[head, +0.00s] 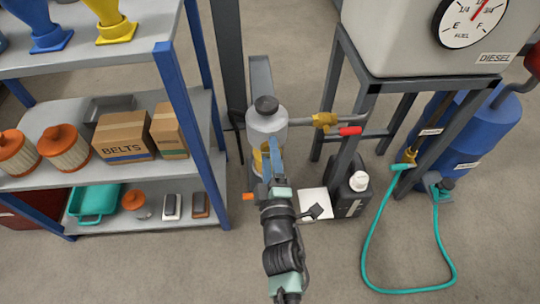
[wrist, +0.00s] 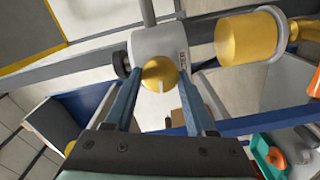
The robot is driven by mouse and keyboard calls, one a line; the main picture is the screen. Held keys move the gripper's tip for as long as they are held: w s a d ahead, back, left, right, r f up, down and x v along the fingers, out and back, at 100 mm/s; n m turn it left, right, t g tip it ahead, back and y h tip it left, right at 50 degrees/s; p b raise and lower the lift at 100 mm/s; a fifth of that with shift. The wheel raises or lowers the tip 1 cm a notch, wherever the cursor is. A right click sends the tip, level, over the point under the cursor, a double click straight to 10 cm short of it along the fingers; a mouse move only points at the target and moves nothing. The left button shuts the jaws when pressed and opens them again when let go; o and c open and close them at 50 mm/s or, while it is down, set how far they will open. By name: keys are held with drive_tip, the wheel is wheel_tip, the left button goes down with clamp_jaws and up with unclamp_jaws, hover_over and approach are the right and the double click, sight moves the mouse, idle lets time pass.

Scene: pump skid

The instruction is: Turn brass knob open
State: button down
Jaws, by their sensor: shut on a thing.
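The brass knob (wrist: 160,73) is a round brass disc with a pale slot, on the pale grey housing (wrist: 158,42) in the wrist view. My gripper (wrist: 162,82) has its two blue fingers on either side of the knob, shut on it. In the head view my gripper (head: 272,150) reaches the front of the grey housing (head: 267,126), which has a black cap (head: 265,105) on top. The knob itself is hidden there behind the fingers. A yellow bowl (wrist: 245,38) belongs to this unit in the wrist view.
A brass valve with a red lever (head: 350,131) sits just right of the housing. A black jug (head: 350,190) stands below it. The blue-post shelf (head: 185,100) is close on the left. A diesel tank (head: 410,40) and teal hose (head: 365,245) are at the right.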

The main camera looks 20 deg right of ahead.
drive_tip(key=shift+f+n, duration=0.1)
drive_tip(key=shift+n, duration=0.7)
drive_tip(key=shift+c, duration=1.1)
unclamp_jaws()
drive_tip(key=shift+s, duration=0.1)
drive_tip(key=v, duration=1.2)
drive_tip(key=shift+s+p, duration=0.3)
drive_tip(key=shift+s, duration=0.1)
drive_tip(key=shift+a, duration=0.15)
